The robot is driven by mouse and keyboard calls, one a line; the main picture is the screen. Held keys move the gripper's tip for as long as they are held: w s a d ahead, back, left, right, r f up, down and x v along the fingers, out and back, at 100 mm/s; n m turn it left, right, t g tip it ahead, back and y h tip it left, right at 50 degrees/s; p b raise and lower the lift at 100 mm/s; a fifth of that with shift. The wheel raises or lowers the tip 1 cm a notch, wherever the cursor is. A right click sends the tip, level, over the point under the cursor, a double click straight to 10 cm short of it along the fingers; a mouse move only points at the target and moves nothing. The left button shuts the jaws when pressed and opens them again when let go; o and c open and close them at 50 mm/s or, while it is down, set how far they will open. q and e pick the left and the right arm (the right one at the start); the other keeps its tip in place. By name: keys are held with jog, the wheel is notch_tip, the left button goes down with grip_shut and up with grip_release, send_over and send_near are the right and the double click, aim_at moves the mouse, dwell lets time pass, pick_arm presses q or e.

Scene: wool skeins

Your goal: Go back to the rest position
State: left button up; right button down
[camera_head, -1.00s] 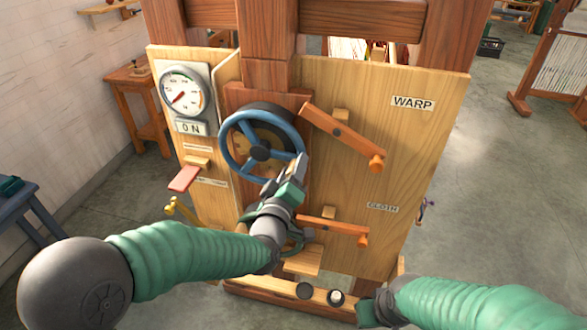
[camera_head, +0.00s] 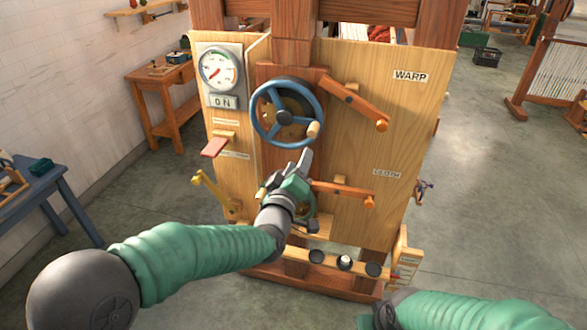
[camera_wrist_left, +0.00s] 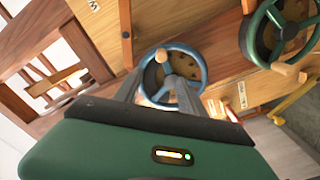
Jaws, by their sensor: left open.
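My left gripper (camera_head: 298,160) is in front of the wooden loom panel (camera_head: 385,215), just below the blue handwheel (camera_head: 287,118) in the head view. It is open, with nothing between its fingers. The left wrist view shows both fingers (camera_wrist_left: 160,92) apart, pointing toward the blue handwheel (camera_wrist_left: 196,68); I see no grip on its rim. A green handwheel (camera_wrist_left: 247,38) shows at the upper right there and is mostly hidden behind my gripper in the head view. My right forearm shows at the lower right; its fingers are not visible.
The panel carries a gauge (camera_head: 220,70) over an ON sign, a red lever (camera_head: 214,147), a yellow crank (camera_head: 212,192), an upper orange lever (camera_head: 358,103) and a lower one (camera_head: 345,192). A blue table (camera_head: 55,190) stands left.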

pick_arm(q)
jog(key=s+a+f+m+g+y, duration=0.2)
jog(key=s+a+f+m+g, duration=0.15)
jog(key=s+a+f, duration=0.35)
jog(key=s+a+f+m+g+y, duration=0.1)
jog(key=s+a+f+m+g, duration=0.1)
jog(key=s+a+f+g, duration=0.5)
jog(key=s+a+f+g+y, duration=0.1)
jog(key=s+a+f, duration=0.3)
jog(key=s, duration=0.4)
jog(key=s+a+f+g+y, duration=0.1)
jog(key=s+a+f+g, duration=0.2)
jog(key=s, duration=0.6)
jog(key=a+f+m, duration=0.1)
jog(key=a+f, duration=0.1)
jog(key=a, duration=0.1)
jog(key=shift+s+a+f+y, duration=0.25)
jog(key=shift+s+a+y, duration=0.05)
jog(key=shift+a+y, duration=0.1)
